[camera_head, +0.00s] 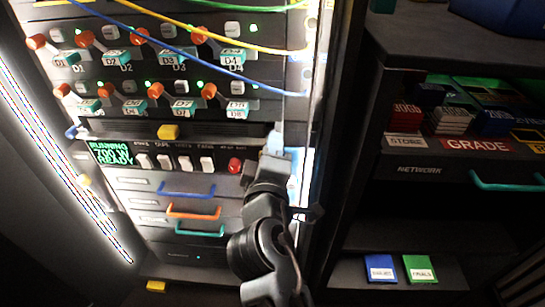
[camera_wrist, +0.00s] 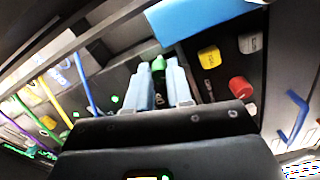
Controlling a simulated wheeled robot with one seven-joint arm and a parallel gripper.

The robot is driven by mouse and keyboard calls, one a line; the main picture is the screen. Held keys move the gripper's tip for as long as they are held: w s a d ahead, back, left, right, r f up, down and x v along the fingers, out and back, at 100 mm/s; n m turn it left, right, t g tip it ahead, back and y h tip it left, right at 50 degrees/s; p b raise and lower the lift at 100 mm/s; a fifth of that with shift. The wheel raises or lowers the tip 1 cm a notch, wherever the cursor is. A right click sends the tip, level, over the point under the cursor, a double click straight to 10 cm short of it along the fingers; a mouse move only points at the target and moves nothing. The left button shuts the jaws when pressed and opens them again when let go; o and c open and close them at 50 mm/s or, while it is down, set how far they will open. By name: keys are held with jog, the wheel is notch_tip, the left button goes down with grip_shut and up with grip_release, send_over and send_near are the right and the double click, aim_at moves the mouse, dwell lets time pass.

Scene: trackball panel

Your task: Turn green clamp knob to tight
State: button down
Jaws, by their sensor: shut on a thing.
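The green clamp knob (camera_wrist: 158,64) shows in the wrist view as a small green top with a dark body below it. It sits between the two pale blue-grey fingers of my gripper (camera_wrist: 159,76), which are shut on it. In the head view my gripper (camera_head: 270,162) is at the right edge of the rack, beside the red button (camera_head: 235,165). The knob is hidden there behind my gripper and wrist. Any tight marking and the knob's turn angle cannot be made out.
A row of white switches (camera_head: 175,161) and a green display (camera_head: 112,153) lie left of my gripper. Blue, orange and teal drawer handles (camera_head: 193,211) stick out below. Cables (camera_head: 225,70) hang across the upper rack. A dark shelf unit (camera_head: 440,195) stands to the right.

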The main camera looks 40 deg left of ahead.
jog(key=shift+f+m+b, duration=0.2)
jog(key=shift+m+b, duration=3.85)
jog(key=shift+m, duration=1.85)
jog(key=c, duration=1)
grip_release()
jog(key=shift+r, duration=0.1)
jog(key=p+v, duration=0.1)
jog(key=v, duration=0.6)
jog(key=shift+s+d, duration=0.15)
jog(key=shift+s, duration=0.25)
